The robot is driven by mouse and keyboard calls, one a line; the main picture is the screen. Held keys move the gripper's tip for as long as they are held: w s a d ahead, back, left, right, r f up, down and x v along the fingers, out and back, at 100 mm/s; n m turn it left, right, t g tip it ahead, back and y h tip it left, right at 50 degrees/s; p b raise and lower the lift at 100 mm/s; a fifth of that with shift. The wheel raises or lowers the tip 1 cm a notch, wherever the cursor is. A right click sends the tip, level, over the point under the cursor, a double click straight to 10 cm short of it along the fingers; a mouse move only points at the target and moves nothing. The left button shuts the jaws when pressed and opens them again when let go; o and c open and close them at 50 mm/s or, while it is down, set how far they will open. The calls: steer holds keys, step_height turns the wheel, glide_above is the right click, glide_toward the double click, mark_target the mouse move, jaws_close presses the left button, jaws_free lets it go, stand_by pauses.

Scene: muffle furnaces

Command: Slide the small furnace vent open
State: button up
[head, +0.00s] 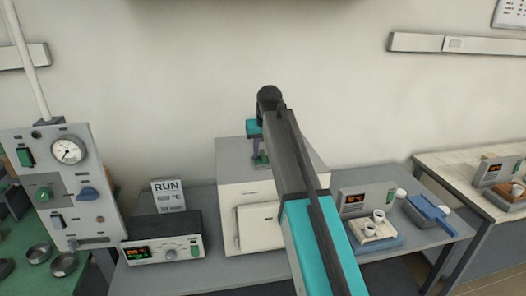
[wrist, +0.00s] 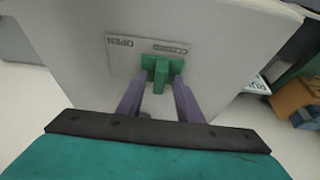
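The small furnace (head: 235,190) is a white box on the grey table in the head view. Its pale top fills much of the wrist view (wrist: 85,60). A green vent slider (wrist: 161,70) with a raised tab sits on a label plate there.
A controller box (head: 163,240) with a lit display and a RUN sign (head: 168,195) stand left of the furnace. A gauge panel (head: 65,180) rises further left. To the right are a hotplate unit with crucibles (head: 375,228) and a blue tray (head: 430,212).

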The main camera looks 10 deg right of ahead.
jaws_close()
steer(key=shift+d, duration=2.7)
jaws_free()
steer(key=shift+d, duration=0.1)
steer(key=shift+r, duration=0.15)
